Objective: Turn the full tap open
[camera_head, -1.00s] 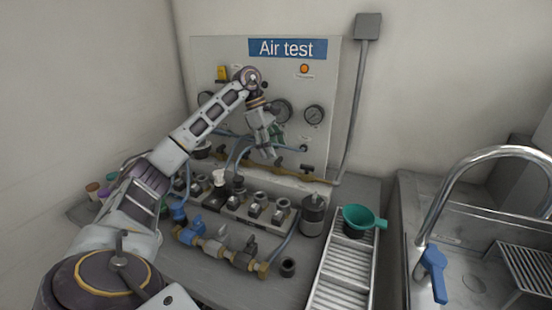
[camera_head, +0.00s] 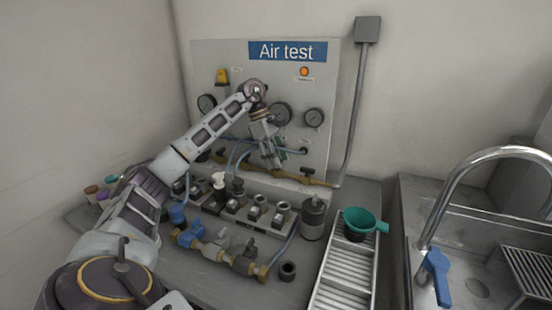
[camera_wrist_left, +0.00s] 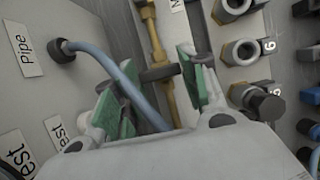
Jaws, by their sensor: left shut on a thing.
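My left gripper (camera_head: 273,160) is at the brass pipe low on the test panel and hides the stretch behind its fingers. In the left wrist view the green-padded fingers (camera_wrist_left: 150,72) stand on both sides of a dark tap handle (camera_wrist_left: 160,73) on the brass pipe (camera_wrist_left: 157,35). The gripper is shut on this handle, though the contact is hard to see. A blue hose (camera_wrist_left: 128,83) passes between the fingers, nearer the palm. No label reading "full" is legible. My right gripper is out of view.
Gauges (camera_head: 281,114) are on the panel above. Another tap (camera_head: 308,171) is on the pipe to the right. Fittings (camera_head: 256,212) and a blue-handled valve assembly (camera_head: 215,248) stand in front. A green funnel (camera_head: 365,221), rack (camera_head: 343,268) and sink faucet (camera_head: 440,200) are at right.

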